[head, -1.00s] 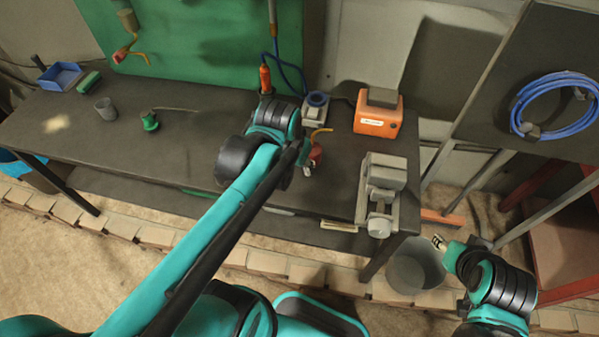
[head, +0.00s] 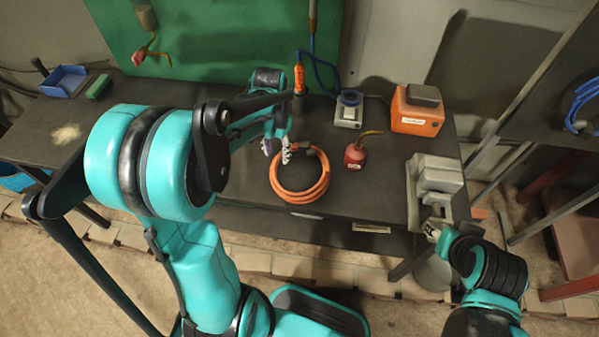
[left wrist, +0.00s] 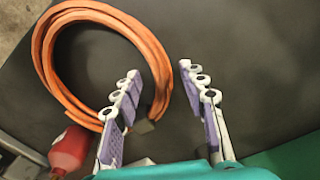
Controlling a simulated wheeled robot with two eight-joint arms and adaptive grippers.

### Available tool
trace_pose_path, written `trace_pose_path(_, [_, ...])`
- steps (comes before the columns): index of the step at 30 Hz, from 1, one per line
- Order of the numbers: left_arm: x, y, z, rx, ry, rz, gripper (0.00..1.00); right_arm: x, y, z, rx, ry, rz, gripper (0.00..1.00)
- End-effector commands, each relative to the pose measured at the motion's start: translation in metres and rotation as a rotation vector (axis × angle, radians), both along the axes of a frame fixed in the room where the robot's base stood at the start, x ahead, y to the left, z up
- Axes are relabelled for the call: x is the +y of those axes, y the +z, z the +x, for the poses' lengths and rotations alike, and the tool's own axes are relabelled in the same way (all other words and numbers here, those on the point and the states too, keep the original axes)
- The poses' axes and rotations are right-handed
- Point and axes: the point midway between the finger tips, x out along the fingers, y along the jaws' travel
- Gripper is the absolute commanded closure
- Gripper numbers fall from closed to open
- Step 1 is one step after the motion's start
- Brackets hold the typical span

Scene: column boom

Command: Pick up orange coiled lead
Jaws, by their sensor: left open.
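The orange coiled lead (head: 321,190) lies flat on the dark bench, near the middle of the head view. In the left wrist view the lead (left wrist: 50,82) fills the upper left, with a dark connector end near its lower right side. My left gripper (head: 276,149) is open at the coil's upper left edge. In the left wrist view the coil's right strand shows between the fingers of the left gripper (left wrist: 160,70); I cannot tell whether they touch it. My right gripper (head: 432,231) hangs at the lower right, away from the lead; its jaw state is unclear.
A red oil can (head: 355,156) stands just right of the coil. A grey vice (head: 436,180), an orange box (head: 417,112) and a grey socket unit (head: 348,110) are further right. An orange-handled tool (head: 299,76) stands behind. The bench front is clear near the coil.

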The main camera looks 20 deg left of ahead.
Motion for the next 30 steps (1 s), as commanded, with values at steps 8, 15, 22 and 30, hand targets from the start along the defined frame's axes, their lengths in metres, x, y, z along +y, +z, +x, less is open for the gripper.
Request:
trace_pose_path(8, [0.000,-0.028,0.000,-0.001,0.000,0.000,0.58,0.000,-0.013,0.000,0.000,0.000,0.000,0.59])
trace_pose_path(15, [0.000,-0.026,-0.001,-0.001,0.000,0.000,0.90,0.000,-0.012,0.000,0.000,0.000,0.000,0.59])
trace_pose_path(22, [0.000,-0.026,-0.001,-0.001,0.000,0.000,1.00,0.000,-0.012,0.000,0.000,0.000,0.000,0.59])
trace_pose_path(30, [0.000,-0.015,0.000,-0.001,0.000,0.000,1.00,0.000,-0.007,0.000,0.000,0.000,0.000,0.59])
